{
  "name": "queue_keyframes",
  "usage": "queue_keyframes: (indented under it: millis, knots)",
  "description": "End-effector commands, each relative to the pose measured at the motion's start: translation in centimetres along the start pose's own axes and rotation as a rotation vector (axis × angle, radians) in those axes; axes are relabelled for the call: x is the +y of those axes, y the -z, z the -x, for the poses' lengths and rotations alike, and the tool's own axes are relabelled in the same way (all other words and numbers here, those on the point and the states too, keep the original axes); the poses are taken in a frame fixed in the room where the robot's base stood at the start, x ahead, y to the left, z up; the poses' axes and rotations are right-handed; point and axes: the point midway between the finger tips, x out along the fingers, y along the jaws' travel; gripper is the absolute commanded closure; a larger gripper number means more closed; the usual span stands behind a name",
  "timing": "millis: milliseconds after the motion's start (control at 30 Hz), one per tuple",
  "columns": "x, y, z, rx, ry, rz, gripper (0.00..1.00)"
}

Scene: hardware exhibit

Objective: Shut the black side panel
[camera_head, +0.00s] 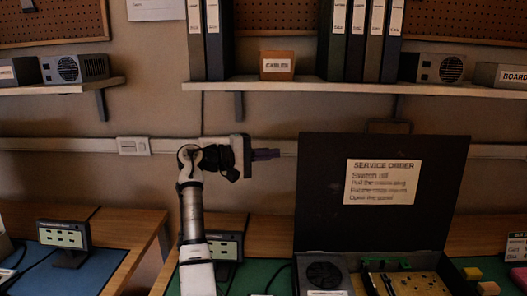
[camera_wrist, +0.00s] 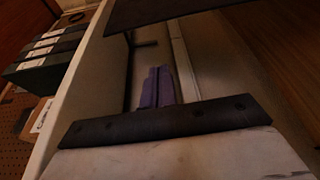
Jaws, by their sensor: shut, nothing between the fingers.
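The black side panel (camera_head: 320,190) stands upright, open, at the back of a computer case (camera_head: 322,268) on the right-hand table. A paper headed "SERVICE ORDER" (camera_head: 382,182) is on its face. The open case shows a fan and a yellowish board. My gripper (camera_head: 274,154) is shut and empty, pointing right, left of the panel's upper part with a small gap seen between them in the head view. Its purple fingers (camera_wrist: 157,88) lie together in the wrist view. A dark flat edge (camera_wrist: 190,12) crosses the top there, probably the panel.
A wall shelf (camera_head: 290,87) with binders (camera_head: 350,40) and a small box (camera_head: 277,65) runs above. A small monitor (camera_head: 64,240) stands on the left table. Another screen (camera_head: 225,248) is behind my arm. Coloured blocks (camera_head: 473,273) lie right of the case.

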Motion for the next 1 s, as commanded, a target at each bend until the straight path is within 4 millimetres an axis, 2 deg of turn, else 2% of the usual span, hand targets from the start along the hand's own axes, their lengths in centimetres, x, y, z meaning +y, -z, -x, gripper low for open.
queue_keyframes:
  millis: [33, 267, 300, 600, 1000]
  knots:
    - [0.3, -0.1, -1.3, -0.003, 0.002, 0.001, 1.0]
    - [0.3, -0.1, -6.3, -0.003, 0.002, 0.002, 1.0]
    - [0.2, -0.5, -5.6, 0.003, -0.001, 0.0, 1.0]
    - [0.1, -3.2, -4.6, 0.003, 0.0, -0.001, 1.0]
    - [-0.1, -3.8, -4.5, 0.001, 0.0, 0.001, 1.0]
